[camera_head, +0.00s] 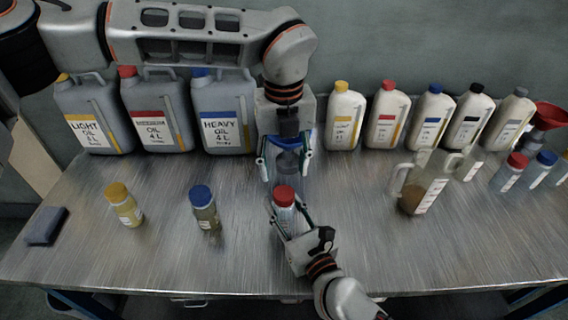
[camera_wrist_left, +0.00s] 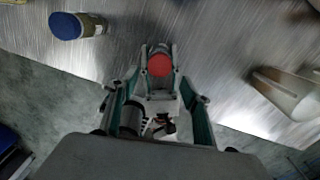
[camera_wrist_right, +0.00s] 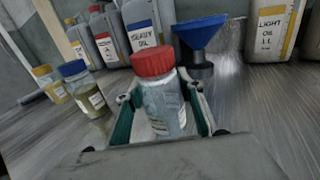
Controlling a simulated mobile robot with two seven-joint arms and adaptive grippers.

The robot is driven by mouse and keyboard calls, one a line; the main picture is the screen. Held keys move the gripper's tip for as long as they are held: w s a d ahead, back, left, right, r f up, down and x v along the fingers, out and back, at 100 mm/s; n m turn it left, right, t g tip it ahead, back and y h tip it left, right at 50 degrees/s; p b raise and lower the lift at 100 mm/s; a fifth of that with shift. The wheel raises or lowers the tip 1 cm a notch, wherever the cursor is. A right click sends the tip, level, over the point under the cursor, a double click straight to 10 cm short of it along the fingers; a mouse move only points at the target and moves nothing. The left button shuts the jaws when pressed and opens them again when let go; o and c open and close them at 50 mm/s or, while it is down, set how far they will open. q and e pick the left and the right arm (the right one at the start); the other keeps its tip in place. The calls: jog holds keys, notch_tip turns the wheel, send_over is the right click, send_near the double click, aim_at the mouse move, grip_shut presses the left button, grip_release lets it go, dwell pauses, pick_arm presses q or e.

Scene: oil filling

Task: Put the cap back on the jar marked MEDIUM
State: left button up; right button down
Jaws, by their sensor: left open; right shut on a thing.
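The jar (camera_head: 283,203) wears a red cap (camera_head: 284,192) and stands upright, lifted or on the bench, I cannot tell. My right gripper (camera_head: 288,212) is shut around its body. In the right wrist view the red cap (camera_wrist_right: 153,62) sits on the mouth of the pale jar (camera_wrist_right: 163,106); its label is not readable, and I cannot tell how tight the cap is. My left gripper (camera_head: 286,166) is open and empty, just behind and above the jar in the head view. In the left wrist view the red cap (camera_wrist_left: 159,65) shows beyond its fingers.
A yellow-capped jar (camera_head: 124,205) and a blue-capped jar (camera_head: 205,209) stand to the left. A blue funnel (camera_wrist_right: 203,36) stands behind the held jar. Big oil cans (camera_head: 157,118) and bottles (camera_head: 386,118) line the back. A measuring jug (camera_head: 424,187) stands right.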

aim_at(284, 192)
pick_arm(q)
jog(key=shift+r+n, duration=0.1)
jog(key=shift+n, duration=1.1)
jog(key=shift+f, duration=4.05)
